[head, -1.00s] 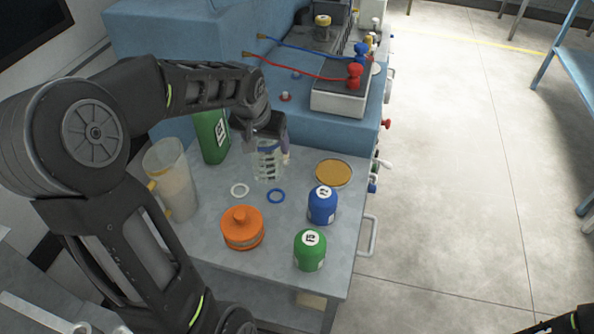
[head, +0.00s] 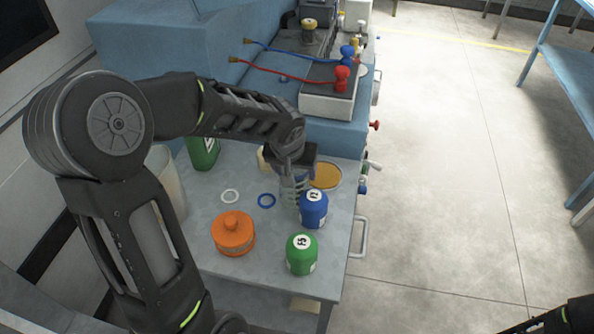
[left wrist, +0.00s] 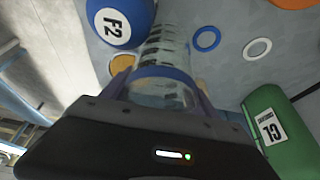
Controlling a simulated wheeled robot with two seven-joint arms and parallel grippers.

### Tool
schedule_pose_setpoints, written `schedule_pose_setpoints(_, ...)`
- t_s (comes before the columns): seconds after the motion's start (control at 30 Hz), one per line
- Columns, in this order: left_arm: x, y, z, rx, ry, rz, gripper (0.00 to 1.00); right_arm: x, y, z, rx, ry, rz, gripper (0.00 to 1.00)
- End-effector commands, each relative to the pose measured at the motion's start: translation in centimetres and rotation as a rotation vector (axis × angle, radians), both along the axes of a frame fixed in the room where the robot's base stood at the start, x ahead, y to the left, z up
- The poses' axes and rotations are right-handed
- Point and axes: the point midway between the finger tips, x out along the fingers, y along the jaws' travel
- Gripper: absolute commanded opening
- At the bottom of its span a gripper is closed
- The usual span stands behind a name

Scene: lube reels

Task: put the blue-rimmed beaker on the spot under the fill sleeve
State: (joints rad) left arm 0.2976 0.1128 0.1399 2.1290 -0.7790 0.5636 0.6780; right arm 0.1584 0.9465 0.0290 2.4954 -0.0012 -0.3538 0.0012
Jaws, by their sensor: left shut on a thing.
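The clear blue-rimmed beaker (head: 293,191) is held by my left gripper (head: 293,173), over the table between the blue ring and the blue canister. In the left wrist view the beaker (left wrist: 164,48) sits between the fingers, its blue rim close to the gripper body. I cannot tell whether its base touches the table. An amber disc (head: 326,175) lies just right of the gripper, partly hidden. I cannot pick out the fill sleeve. My right gripper is not in view; only a bit of dark arm shows at lower right.
A blue canister (head: 313,208) stands close to the beaker, with a green canister (head: 300,254) and an orange lidded pot (head: 233,233) nearer. A blue ring (head: 267,201) and white ring (head: 230,196) lie left. A green bottle (head: 203,152) and a pitcher (head: 167,178) stand farther left.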

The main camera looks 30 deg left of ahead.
Motion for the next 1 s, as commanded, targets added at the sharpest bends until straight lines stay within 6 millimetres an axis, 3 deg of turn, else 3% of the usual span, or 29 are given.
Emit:
schedule_pose_setpoints(0.47,0.21,-0.51,-0.9,0.001,-0.002,0.0,0.26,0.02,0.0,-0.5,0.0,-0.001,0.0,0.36)
schedule_pose_setpoints(0.5,0.2,-0.5,-0.89,0.001,-0.002,0.0,0.69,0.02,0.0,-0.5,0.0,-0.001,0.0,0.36)
schedule_pose_setpoints(0.77,0.19,-0.5,-0.78,0.0,-0.001,0.0,0.9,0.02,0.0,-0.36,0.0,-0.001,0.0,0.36)
schedule_pose_setpoints(1.0,0.19,-0.5,-0.73,0.0,-0.001,0.0,0.9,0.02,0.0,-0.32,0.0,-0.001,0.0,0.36)
